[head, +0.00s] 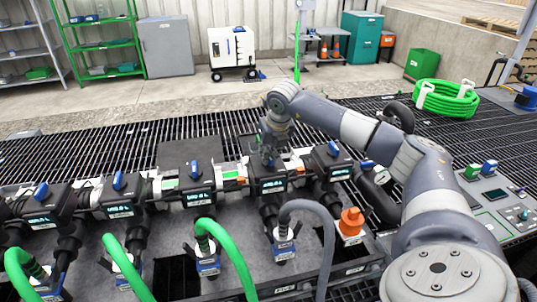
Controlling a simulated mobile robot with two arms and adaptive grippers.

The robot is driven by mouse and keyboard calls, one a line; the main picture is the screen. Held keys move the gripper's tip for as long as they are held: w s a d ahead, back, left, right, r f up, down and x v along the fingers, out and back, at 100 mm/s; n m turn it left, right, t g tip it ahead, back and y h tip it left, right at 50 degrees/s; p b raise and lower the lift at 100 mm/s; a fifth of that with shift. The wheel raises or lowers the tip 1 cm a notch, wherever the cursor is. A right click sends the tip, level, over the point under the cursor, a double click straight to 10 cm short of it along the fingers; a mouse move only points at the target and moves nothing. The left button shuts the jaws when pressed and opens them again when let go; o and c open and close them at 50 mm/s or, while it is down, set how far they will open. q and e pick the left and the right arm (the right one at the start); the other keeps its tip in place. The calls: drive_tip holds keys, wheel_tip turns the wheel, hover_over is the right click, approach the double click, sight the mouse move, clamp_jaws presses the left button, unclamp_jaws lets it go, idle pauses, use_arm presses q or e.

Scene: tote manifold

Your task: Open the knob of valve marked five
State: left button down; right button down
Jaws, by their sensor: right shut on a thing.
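A row of dark valve boxes runs across the manifold, each with a lit label too small to read surely, so I cannot tell which is marked five. Blue knobs stand on the far-right valve (333,148), the middle valve (195,170) and the valves to the left (118,181). My right gripper (268,157) points down onto the second valve from the right (270,186). It is shut on that valve's knob, which the fingers mostly hide. My left gripper is out of view.
Green hoses (232,255) and a grey hose (327,240) loop up in front of the valves. An orange fitting (352,217) stands at the front right. A control panel (498,200) lies to the right.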

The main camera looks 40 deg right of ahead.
drive_tip(key=n+y, duration=0.1)
drive_tip(key=n, duration=0.2)
drive_tip(key=shift+s+d+f+n, duration=0.1)
drive_tip(key=shift+n, duration=0.2)
drive_tip(key=n+y+p, duration=0.1)
drive_tip(key=n, duration=0.2)
drive_tip(key=shift+n+y, duration=0.3)
drive_tip(key=n+y, duration=0.1)
drive_tip(key=n, duration=0.1)
drive_tip(key=n+g+p, duration=0.1)
drive_tip(key=n, duration=0.1)
drive_tip(key=shift+d+y, duration=0.15)
drive_tip(key=shift+y, duration=0.25)
drive_tip(key=n, duration=0.2)
drive_tip(key=n+g, duration=0.1)
drive_tip(key=n, duration=0.1)
drive_tip(key=shift+w+n+y, duration=0.2)
drive_tip(key=shift+n+y, duration=0.1)
drive_tip(key=shift+y, duration=0.1)
drive_tip(key=shift+f+p, duration=0.1)
drive_tip(key=shift+p, duration=0.2)
drive_tip(key=c, duration=1.6)
unclamp_jaws()
drive_tip(key=shift+d, duration=0.1)
